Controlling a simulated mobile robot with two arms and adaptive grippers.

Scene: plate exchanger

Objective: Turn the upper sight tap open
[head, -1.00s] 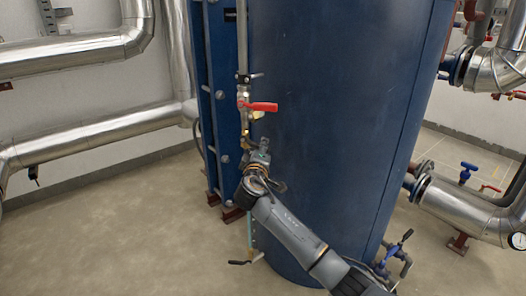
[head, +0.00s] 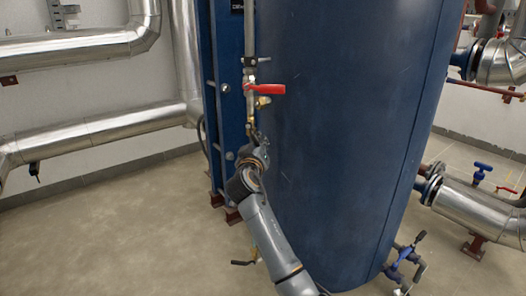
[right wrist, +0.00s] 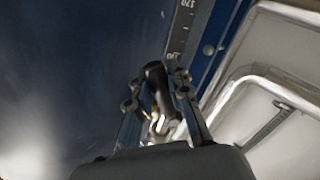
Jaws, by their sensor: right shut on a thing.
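My right gripper (head: 259,139) is in front of the blue vessel's left side, just below a brass fitting (head: 251,122) on the vertical pipe line. In the right wrist view, its two fingers (right wrist: 160,88) are closed around a black tap handle (right wrist: 155,82), with a bright metal part (right wrist: 158,125) near its lower end. The gripper and wrist hide most of this tap in the head view. A valve with a red lever (head: 265,90) sits above the gripper, its lever pointing right. A lower tap with a dark lever (head: 242,262) shows near the floor. My left gripper is not in view.
The large blue vessel (head: 345,130) stands close on the right of my gripper. A blue frame post (head: 226,80) is to its left. A marked scale strip (right wrist: 182,28) shows in the right wrist view. Silver pipes (head: 90,137) run along the left wall. The floor (head: 130,220) at left is clear.

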